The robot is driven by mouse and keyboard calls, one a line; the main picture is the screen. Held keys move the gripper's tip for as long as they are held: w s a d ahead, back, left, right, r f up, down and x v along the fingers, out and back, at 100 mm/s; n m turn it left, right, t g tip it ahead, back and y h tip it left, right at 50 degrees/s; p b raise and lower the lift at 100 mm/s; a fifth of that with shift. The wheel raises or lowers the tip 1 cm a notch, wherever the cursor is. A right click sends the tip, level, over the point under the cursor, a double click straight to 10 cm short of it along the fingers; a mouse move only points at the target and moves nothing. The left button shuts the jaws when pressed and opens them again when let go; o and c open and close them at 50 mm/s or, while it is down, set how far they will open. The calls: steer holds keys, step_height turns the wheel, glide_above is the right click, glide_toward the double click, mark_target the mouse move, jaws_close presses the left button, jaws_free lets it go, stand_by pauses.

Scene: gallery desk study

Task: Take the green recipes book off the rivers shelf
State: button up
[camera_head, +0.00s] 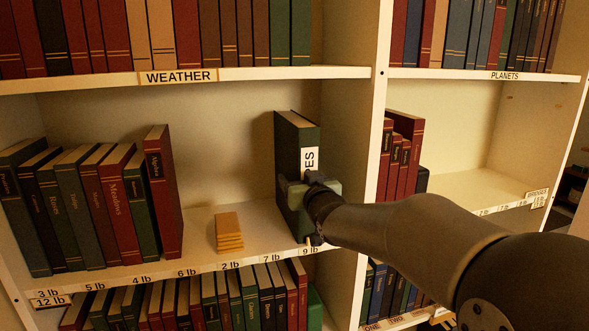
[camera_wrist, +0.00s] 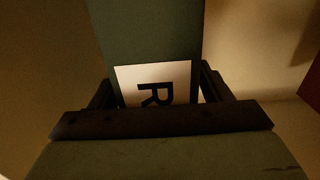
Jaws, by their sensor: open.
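A thick dark green book (camera_head: 290,150) with a white spine label stands upright at the right end of the middle shelf (camera_head: 190,258). The label's end reads "ES"; the rest is hidden by my gripper. My gripper (camera_head: 308,190) is at the lower half of the spine. In the wrist view, the green book (camera_wrist: 150,35) rises between my two open fingers, one on each side, and its label shows an "R". I cannot tell whether either finger touches it. No shelf label reading "rivers" is legible.
Several books (camera_head: 95,205) stand at the left of the same shelf, the rightmost tilted. A small stack of orange-tan blocks (camera_head: 229,232) lies mid-shelf. An upright divider (camera_head: 373,130) stands close to the book's right. The shelf marked "WEATHER" (camera_head: 178,76) is above.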

steer(key=shift+w+a, duration=0.1)
steer(key=shift+w, duration=0.05)
steer(key=c, duration=1.5)
steer(key=shift+r, duration=0.1)
jaws_close()
